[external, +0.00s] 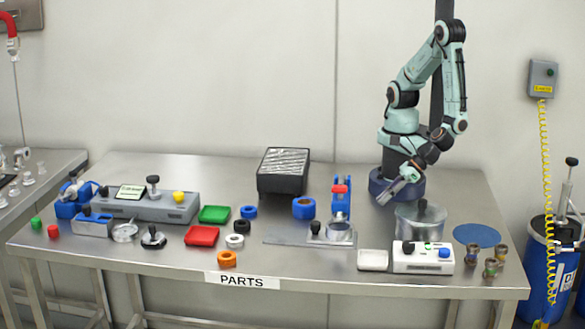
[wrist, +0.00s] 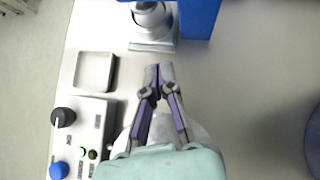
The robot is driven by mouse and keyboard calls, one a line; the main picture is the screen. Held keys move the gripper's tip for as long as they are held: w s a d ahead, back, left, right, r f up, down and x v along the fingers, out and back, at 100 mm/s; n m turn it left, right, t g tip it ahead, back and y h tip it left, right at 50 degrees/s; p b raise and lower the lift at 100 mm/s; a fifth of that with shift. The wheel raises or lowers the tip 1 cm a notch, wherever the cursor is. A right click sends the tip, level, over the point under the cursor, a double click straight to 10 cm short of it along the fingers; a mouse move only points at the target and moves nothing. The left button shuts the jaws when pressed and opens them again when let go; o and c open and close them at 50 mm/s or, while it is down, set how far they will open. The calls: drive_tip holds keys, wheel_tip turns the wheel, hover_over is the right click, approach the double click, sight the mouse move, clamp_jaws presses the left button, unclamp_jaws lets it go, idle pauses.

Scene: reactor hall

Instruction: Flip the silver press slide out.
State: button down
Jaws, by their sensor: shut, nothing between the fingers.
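The blue press (external: 341,205) with a red part on it stands right of the table's middle. The silver slide (external: 285,237) is a flat plate at its foot, with a black knob (external: 315,228) and a round silver piece (external: 340,231) on it. In the wrist view the blue press (wrist: 198,14) is at the top edge, with part of the silver metal (wrist: 153,44) beside it. The rest of the slide is out of that view. My gripper (external: 384,199) is shut and empty, above the table to the right of the press. Its fingertips also show in the wrist view (wrist: 159,72).
A silver tray (external: 373,260) and a white control box (external: 423,257) stand at the front. A lidded metal pot (external: 420,222) is close to my gripper.

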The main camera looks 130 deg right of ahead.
drive_tip(key=x, duration=0.8)
drive_tip(key=shift+w, duration=0.1)
drive_tip(key=shift+d, duration=0.1)
drive_tip(key=shift+w+d, duration=1.2)
drive_tip(key=shift+d, duration=0.05)
drive_tip(key=v, duration=1)
